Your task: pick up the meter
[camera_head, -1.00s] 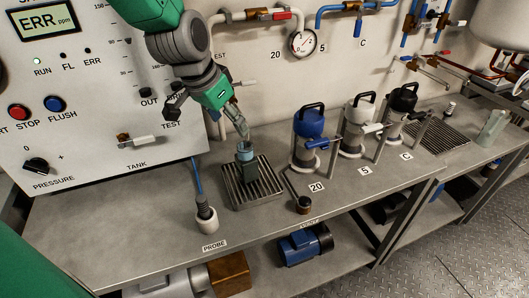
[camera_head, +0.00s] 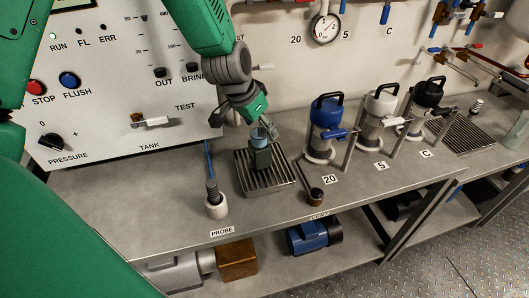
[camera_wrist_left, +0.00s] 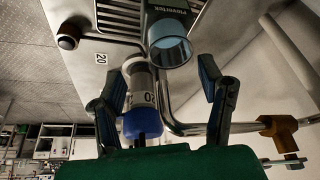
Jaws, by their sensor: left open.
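The meter (camera_head: 262,158) is a dark upright device with a pale blue cylindrical cup on top. It stands on the slotted drip grate (camera_head: 252,184) on the bench. My left gripper (camera_head: 268,135) is just above and behind its cup, pointing down, and partly overlaps it in the head view. In the left wrist view my left gripper (camera_wrist_left: 162,70) has its two fingers wide apart and empty. There the meter (camera_wrist_left: 168,48) shows its open cup and a lettered dark body, near the gap between the fingertips. Contact cannot be told. My right gripper is not in view.
A probe (camera_head: 212,190) stands in a white holder left of the grate. Blue (camera_head: 326,112), white and black-topped bottles stand in frames farther right. The control panel (camera_head: 120,100) rises behind.

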